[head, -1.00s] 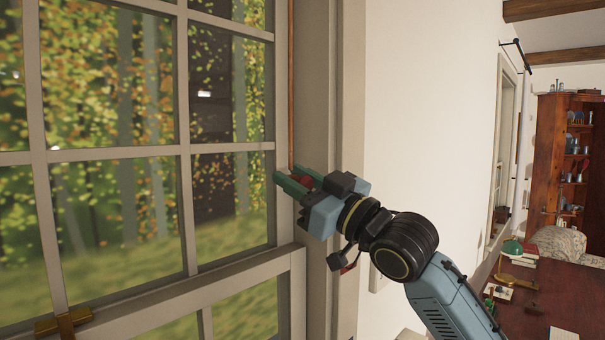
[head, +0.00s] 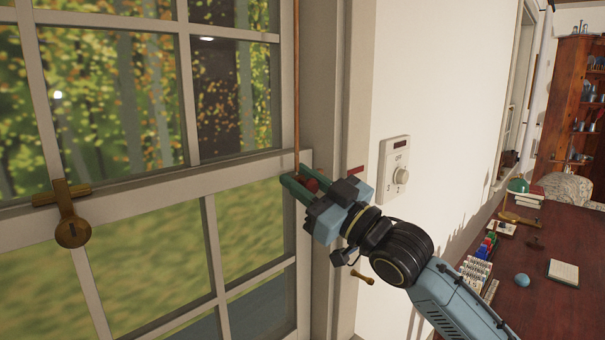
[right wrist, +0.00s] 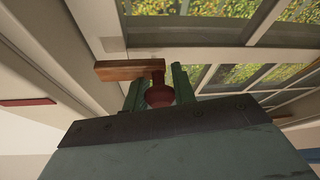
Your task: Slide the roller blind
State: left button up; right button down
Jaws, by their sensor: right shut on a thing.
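A thin brown pull cord (head: 297,90) hangs straight down along the right side of the window frame, with a red knob (head: 309,185) at its lower end. My right gripper (head: 300,186) is shut on the red knob, at about the height of the window's middle rail. The blind's cloth is not in view. My left gripper is not in view.
A brass latch (head: 72,230) sits on the window's middle rail (head: 170,190). A white dial box (head: 395,166) is on the wall, right of the gripper. A small brass knob (head: 363,277) is below the gripper. A desk (head: 540,250) with small items stands at the right.

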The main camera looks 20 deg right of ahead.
jog(key=c, duration=1.1)
grip_release()
jog(key=shift+c, duration=0.2)
jog(key=b+v, duration=0.2)
jog(key=v, duration=1.1)
jog(key=shift+s+b, duration=0.2)
jog(key=shift+b, duration=0.15)
jog(key=shift+d, duration=0.1)
jog(key=shift+f, duration=0.1)
